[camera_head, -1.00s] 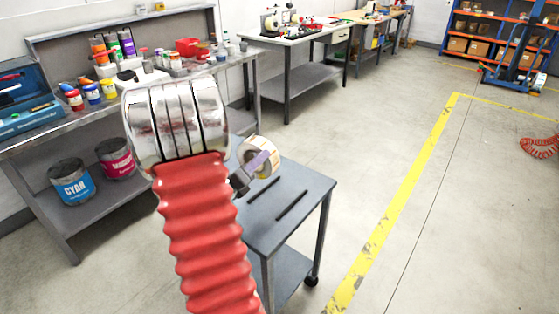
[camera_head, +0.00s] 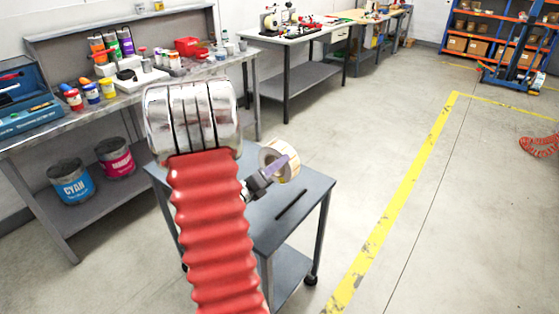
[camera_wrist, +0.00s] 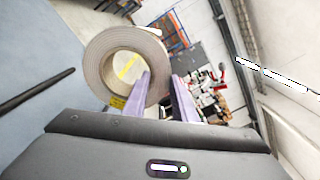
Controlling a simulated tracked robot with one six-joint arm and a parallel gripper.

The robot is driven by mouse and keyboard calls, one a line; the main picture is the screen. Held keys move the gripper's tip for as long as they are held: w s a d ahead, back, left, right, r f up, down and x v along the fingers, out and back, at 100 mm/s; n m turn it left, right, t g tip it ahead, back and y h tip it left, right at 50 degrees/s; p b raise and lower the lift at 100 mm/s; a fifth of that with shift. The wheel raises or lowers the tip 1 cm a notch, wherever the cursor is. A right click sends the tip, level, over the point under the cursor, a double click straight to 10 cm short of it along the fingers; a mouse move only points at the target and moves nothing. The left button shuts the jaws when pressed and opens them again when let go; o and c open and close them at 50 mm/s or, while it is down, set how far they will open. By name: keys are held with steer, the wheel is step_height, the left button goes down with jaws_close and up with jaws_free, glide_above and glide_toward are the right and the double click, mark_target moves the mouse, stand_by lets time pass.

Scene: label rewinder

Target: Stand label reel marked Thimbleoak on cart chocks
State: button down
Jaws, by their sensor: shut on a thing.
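A pale label reel with a brown core (camera_head: 292,172) is held above the grey cart (camera_head: 318,190). My gripper (camera_head: 277,164) is shut on its rim with purple fingers. In the wrist view the reel (camera_wrist: 93,66) shows its ring face and open core, and its right side lies between my fingers (camera_wrist: 162,92). A small yellow tag shows on it; the name cannot be read. One dark chock bar (camera_head: 291,206) shows bare on the cart top, and a bar (camera_wrist: 36,90) also shows in the wrist view. My arm hides the cart's left part.
A bench with ink bottles (camera_head: 92,92) stands at left, with cyan (camera_head: 72,182) and magenta (camera_head: 115,158) buckets below. Another workbench (camera_head: 300,45) stands behind.

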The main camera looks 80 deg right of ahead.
mark_target(282, 181)
steer(key=shift+f, duration=4.2)
steer(key=c, duration=1.4)
jaws_free()
steer(key=shift+f, duration=0.1)
steer(key=v, duration=1.3)
steer(key=shift+w+a, duration=0.1)
steer(key=shift+a, duration=0.35)
